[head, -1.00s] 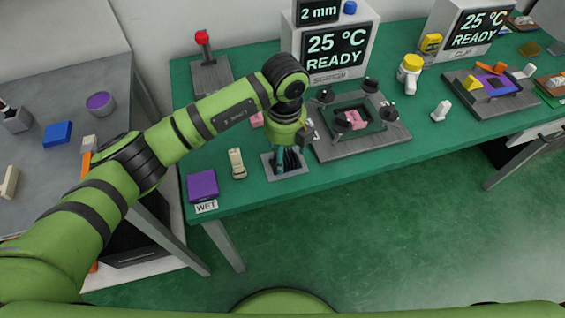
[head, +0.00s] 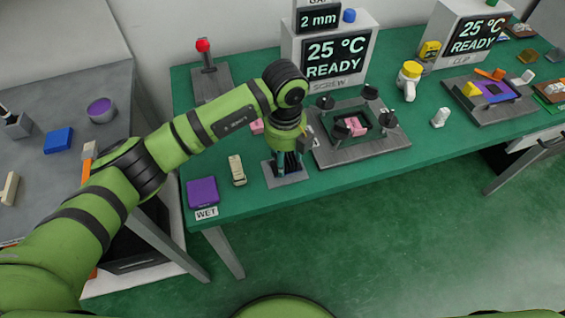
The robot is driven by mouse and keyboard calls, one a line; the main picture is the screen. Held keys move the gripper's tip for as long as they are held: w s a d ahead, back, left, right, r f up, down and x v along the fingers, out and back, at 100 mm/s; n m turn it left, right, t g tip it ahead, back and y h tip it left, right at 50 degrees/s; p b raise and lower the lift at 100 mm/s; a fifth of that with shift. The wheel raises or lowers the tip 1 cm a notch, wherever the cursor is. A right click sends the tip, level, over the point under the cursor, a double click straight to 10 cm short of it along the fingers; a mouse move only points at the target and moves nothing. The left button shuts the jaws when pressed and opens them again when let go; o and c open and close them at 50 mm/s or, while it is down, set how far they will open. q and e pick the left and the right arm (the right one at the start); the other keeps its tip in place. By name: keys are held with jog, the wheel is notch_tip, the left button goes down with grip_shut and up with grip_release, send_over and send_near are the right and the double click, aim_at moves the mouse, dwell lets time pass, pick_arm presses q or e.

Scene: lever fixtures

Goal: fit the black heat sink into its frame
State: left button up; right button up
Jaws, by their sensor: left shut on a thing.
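The black heat sink (head: 289,166) shows only as a dark shape between the fingers of my left gripper (head: 286,160). That gripper points down and is shut on it, at a small grey plate (head: 297,179) near the front edge of the green table. The fingers hide most of the heat sink, and I cannot tell whether it touches the plate. The clamp fixture marked SCREW stands just to the right, with a dark frame (head: 375,121) between black knobs and a pink block (head: 352,127) inside. My right gripper is not in view.
A beige piece (head: 237,170) and a purple block (head: 202,192) lie left of the plate. A red-knobbed lever (head: 204,47) and a display box (head: 334,62) stand behind. A yellow-capped bottle (head: 409,80) and a white piece (head: 440,117) are to the right.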

pick_arm(q)
notch_tip(320, 180, up, 7)
jog(key=p, duration=0.4)
jog(key=shift+f, duration=0.1)
